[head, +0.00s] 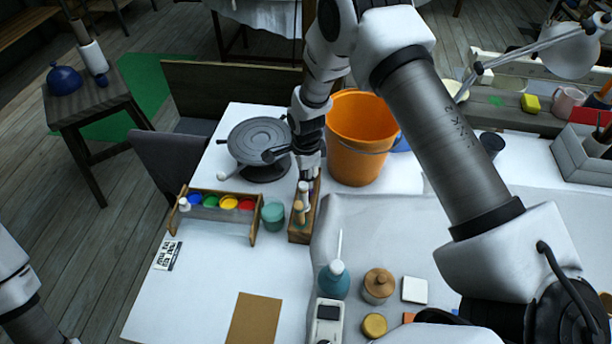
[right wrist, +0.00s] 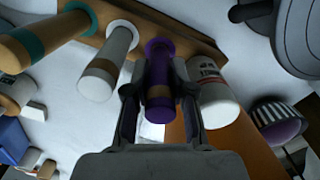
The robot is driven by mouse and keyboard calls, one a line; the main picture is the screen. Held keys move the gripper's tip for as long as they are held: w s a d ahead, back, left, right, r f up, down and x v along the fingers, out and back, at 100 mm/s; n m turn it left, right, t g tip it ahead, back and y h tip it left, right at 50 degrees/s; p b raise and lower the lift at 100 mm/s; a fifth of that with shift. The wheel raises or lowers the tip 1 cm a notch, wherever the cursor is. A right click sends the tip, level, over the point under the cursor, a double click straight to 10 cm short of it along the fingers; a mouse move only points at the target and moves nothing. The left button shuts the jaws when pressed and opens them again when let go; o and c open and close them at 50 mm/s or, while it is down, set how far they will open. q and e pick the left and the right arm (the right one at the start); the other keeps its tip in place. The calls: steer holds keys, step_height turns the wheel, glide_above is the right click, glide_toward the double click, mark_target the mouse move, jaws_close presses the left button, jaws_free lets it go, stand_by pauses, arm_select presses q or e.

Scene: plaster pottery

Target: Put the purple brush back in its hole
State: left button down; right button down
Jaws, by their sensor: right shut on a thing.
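The purple brush (right wrist: 159,105) is between the two fingers of my right gripper (right wrist: 159,95) in the right wrist view. The gripper is shut on its handle. The brush's far end overlaps the wooden brush rack (right wrist: 130,12); I cannot tell whether it is in a hole. A white-handled brush (right wrist: 112,60) and a teal-banded wooden brush (right wrist: 45,40) stand beside it in the rack. In the head view my right gripper (head: 307,168) is over the back end of the rack (head: 300,236), hiding most of the purple brush. My left gripper is out of view.
An orange bucket (head: 362,140) stands close right of the rack, and a grey turntable (head: 260,138) close left. A teal jar (head: 273,216) and paint pots in a wooden holder (head: 228,212) are to the left. The white table's front left is mostly clear.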

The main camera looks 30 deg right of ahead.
steer(key=shift+f, duration=0.2)
steer(key=c, duration=0.9)
jaws_free()
